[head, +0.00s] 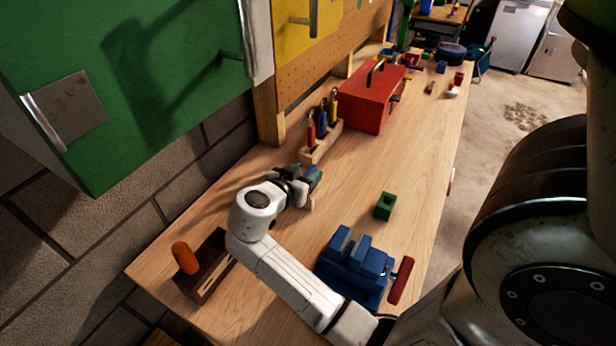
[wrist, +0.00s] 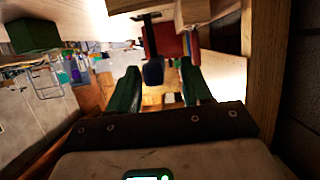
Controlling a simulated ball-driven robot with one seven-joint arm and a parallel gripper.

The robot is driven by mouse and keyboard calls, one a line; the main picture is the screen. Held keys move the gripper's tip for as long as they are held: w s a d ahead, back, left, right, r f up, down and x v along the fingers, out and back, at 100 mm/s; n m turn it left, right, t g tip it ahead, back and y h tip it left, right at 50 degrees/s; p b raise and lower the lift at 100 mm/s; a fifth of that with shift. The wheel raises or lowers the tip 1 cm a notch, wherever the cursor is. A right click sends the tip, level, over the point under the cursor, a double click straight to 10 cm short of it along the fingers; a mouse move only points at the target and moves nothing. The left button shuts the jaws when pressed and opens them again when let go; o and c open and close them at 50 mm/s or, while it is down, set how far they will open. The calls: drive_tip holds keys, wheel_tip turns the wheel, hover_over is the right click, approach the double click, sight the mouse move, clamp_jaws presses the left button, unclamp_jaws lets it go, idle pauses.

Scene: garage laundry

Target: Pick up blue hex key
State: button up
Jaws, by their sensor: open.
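A wooden tool holder (head: 318,152) stands along the wall side of the bench with upright tools in it. One dark blue tool (head: 323,120) stands between a red and a yellow one; it may be the blue hex key, but its shape is too small to tell. My gripper (head: 315,176) is low over the bench, just in front of the holder. In the wrist view my gripper (wrist: 160,70) has its green fingers apart, with nothing held. A dark blue piece (wrist: 153,72) shows in the gap between them, beyond the tips; I cannot tell surely whether it is the key.
A red toolbox (head: 371,98) stands behind the holder. A green block (head: 385,206) and a blue vise (head: 354,265) with a red handle are on the right. A hand plane (head: 205,270) with an orange knob is at the near left. The mid-bench is mostly clear.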

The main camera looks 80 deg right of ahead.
sight(312, 171)
drive_tip(key=x, duration=0.3)
drive_tip(key=shift+s+d+f, duration=0.15)
drive_tip(key=shift+f, duration=0.05)
clamp_jaws()
